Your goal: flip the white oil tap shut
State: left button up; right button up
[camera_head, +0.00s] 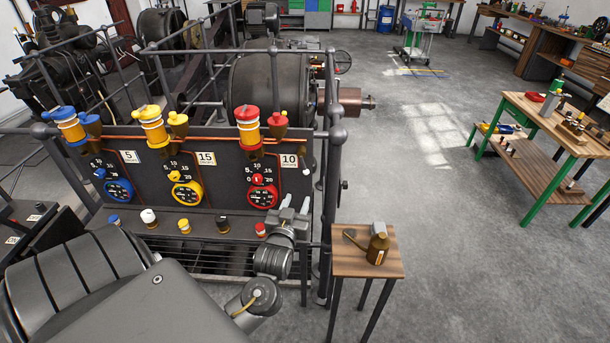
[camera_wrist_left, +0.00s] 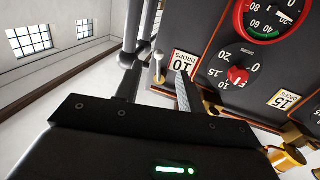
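The white oil tap (camera_wrist_left: 158,66) shows in the left wrist view as a small pale lever with a rounded tip, beside the "10 drops" label. In the head view a small pale lever (camera_head: 308,157) stands at the right end of the panel, near the "10" label. My left gripper (camera_head: 296,204) is below it, fingers pointing up towards the panel. In the left wrist view the two fingers of my left gripper (camera_wrist_left: 160,72) are apart, and the tap appears in the gap between them. Contact cannot be told. My right gripper is not in view.
The dark panel (camera_head: 220,158) carries blue, yellow and red oilers and gauges. Several knobs, one white (camera_head: 148,216), line the ledge below. A railing post (camera_head: 335,190) stands close right of my gripper. A small wooden table (camera_head: 350,267) holds a brass oil can (camera_head: 378,249).

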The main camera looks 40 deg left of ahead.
aim_at(304, 165)
pick_arm(q)
jog(key=shift+r+p+x, duration=0.25)
jog(key=shift+p+x, duration=0.2)
jog(key=shift+x, duration=1.35)
jog(key=shift+r+p+x, duration=0.2)
jog(key=shift+p+x, duration=0.3)
jog(key=shift+x, duration=1.3)
jog(key=shift+r+p+x, duration=0.25)
jog(key=shift+p+x, duration=0.2)
jog(key=shift+x, duration=1.35)
jog(key=shift+a, duration=0.1)
jog(key=shift+c, duration=0.5)
grip_shut()
jog(key=m+p, duration=0.1)
jog(key=s+a+m+p, duration=0.1)
jog(key=p, duration=0.1)
jog(key=shift+a+m, duration=0.15)
jog(key=shift+m, duration=0.15)
